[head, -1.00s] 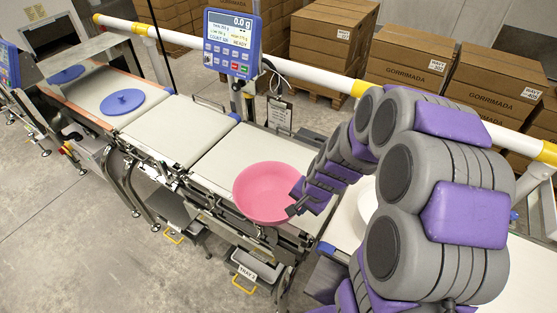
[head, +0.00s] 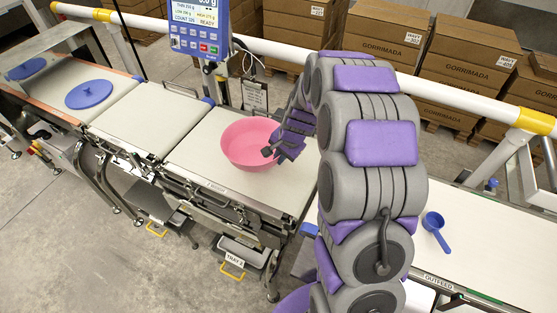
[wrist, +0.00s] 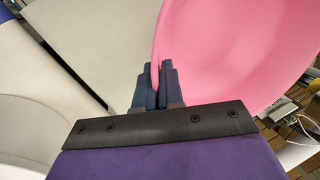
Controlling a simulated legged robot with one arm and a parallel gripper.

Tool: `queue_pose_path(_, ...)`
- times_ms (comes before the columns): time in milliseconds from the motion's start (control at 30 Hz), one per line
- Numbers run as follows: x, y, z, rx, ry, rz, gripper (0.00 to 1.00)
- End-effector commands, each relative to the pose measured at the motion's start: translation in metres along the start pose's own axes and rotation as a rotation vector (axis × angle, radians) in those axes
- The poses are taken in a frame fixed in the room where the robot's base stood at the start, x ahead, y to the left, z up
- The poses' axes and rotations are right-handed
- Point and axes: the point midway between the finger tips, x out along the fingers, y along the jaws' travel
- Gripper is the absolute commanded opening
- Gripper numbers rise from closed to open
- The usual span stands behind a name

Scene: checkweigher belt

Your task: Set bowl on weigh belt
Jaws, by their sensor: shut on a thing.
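My gripper (head: 270,151) is at the bowl's right side. In the wrist view my gripper (wrist: 154,85) has both fingers closed on the rim of the pink bowl (wrist: 225,60), one finger on each side of the wall. The bowl hides part of the belt behind it.
A blue display (head: 200,28) stands behind the belt. A blue lid (head: 89,94) lies on the infeed belt at left. A blue scoop (head: 436,229) lies on the outfeed belt (head: 500,250) at right. A yellow-white rail (head: 300,68) runs behind, with stacked cartons beyond.

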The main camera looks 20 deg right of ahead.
Motion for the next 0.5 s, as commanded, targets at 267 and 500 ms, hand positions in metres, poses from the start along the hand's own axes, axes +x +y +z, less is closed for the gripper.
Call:
queue_pose_path(267,0.006,-0.014,-0.011,-0.001,0.001,0.001,0.00)
queue_pose_path(500,0.030,-0.008,-0.016,0.001,-0.004,0.001,0.00)
